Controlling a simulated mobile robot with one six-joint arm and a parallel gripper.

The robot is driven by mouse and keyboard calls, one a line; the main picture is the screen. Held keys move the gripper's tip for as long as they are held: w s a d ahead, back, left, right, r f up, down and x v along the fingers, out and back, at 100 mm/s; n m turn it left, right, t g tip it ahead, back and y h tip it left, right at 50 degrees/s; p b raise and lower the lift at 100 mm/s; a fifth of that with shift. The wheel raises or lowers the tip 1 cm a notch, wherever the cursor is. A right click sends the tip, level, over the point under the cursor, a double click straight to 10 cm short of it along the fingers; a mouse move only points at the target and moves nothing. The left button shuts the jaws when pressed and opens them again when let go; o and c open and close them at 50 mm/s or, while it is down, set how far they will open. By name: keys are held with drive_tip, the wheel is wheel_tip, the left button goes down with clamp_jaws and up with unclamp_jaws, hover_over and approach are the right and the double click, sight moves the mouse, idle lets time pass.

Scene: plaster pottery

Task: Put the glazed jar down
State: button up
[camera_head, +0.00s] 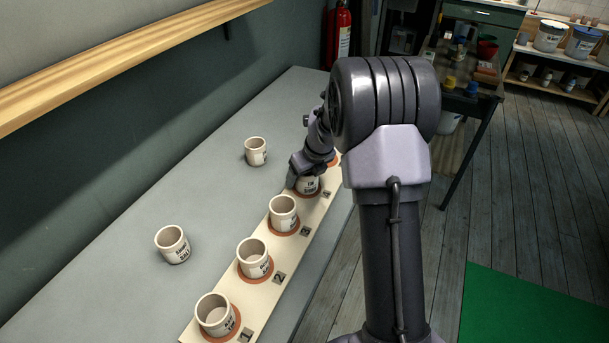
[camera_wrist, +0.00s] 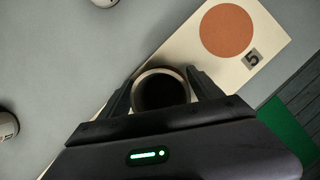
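A cream jar (camera_head: 308,184) with dark lettering is between the fingers of my gripper (camera_head: 304,172), at the spot tagged 4 on the pale board (camera_head: 259,304). In the wrist view the dark round mouth of this jar (camera_wrist: 161,91) lies between the two fingers of my gripper (camera_wrist: 160,88), which appear to touch its sides. The jar looks upright. Whether its base rests on the board is hidden. The terracotta disc at tag 5 (camera_wrist: 227,30) is bare.
Similar jars stand on the board discs at tag 1 (camera_head: 215,313), tag 2 (camera_head: 254,258) and beyond it (camera_head: 283,213). Two more jars stand on the grey table, one farther back (camera_head: 256,151) and one nearer (camera_head: 172,244). A wooden shelf (camera_head: 110,66) runs above the table.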

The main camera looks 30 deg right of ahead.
drive_tip(key=p+v, duration=0.5)
drive_tip(key=v, duration=0.7)
drive_tip(key=s+a+r+n, duration=0.5)
drive_tip(key=a+r+n, duration=0.3)
drive_tip(key=r, duration=0.1)
drive_tip(key=s+a+r+n, duration=0.1)
drive_tip(key=s+a+n, duration=0.3)
drive_tip(key=s+n, duration=0.3)
drive_tip(key=s+a+r+n+t+y, duration=0.1)
drive_tip(key=s+a+n, duration=0.3)
drive_tip(key=s+n, duration=0.4)
drive_tip(key=s+a+r+n, duration=0.2)
drive_tip(key=s+a+n, duration=0.2)
drive_tip(key=s+n, duration=0.3)
drive_tip(key=shift+s+a+r+n+y, duration=0.25)
drive_tip(key=shift+s+r+n+y, duration=0.05)
drive_tip(key=shift+s+r, duration=0.1)
drive_tip(key=shift+o, duration=0.4)
